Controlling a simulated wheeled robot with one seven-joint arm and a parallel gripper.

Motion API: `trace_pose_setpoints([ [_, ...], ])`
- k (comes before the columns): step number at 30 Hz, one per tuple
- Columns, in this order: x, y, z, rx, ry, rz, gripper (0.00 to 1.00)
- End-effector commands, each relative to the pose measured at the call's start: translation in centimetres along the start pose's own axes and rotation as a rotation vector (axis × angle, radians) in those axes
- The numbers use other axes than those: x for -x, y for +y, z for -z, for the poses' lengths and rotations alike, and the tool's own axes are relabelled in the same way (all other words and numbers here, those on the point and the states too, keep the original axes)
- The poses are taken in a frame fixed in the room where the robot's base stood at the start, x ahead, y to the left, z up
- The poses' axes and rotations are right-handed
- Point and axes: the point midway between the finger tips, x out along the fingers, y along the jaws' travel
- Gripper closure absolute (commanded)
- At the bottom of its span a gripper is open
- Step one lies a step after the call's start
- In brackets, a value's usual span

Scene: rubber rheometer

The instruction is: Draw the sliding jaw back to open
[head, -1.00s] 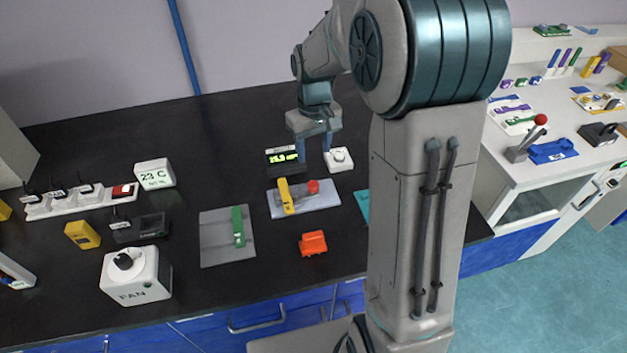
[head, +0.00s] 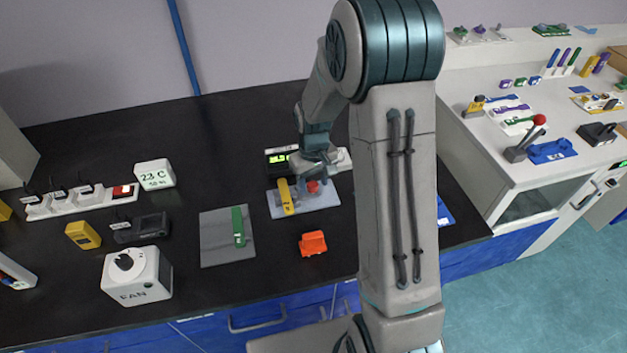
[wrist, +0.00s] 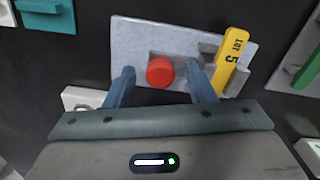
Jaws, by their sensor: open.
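A light grey plate (head: 327,199) carries a yellow block marked "Lot 5" (head: 286,196) and a red knob (head: 314,186). In the wrist view, the red knob (wrist: 160,71) sits on a grey piece beside the yellow block (wrist: 232,60), which stands against small grey jaw parts (wrist: 208,50). My gripper (wrist: 161,74) is open, with one blue finger on each side of the red knob and visible gaps to both. The head view shows my gripper (head: 312,180) over the plate, partly covering the knob. Whether the fingertips reach the knob's height, I cannot tell.
A dark display (head: 279,161) stands just behind the plate. A grey plate with a green block (head: 239,226) lies to the left, and an orange piece (head: 313,243) lies in front. A fan box (head: 137,276) stands front left. The black bench behind is mostly clear.

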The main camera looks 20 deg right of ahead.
Motion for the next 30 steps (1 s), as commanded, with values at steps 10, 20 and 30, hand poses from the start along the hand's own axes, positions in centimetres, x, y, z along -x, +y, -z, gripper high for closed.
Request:
trace_pose_setpoints([
  [10,0.0,0.2,-0.1,-0.001,0.000,0.000,1.00],
  [20,0.0,3.3,-0.8,-0.002,0.001,-0.002,1.00],
  [30,0.1,3.3,-0.9,-0.005,0.000,-0.002,0.50],
])
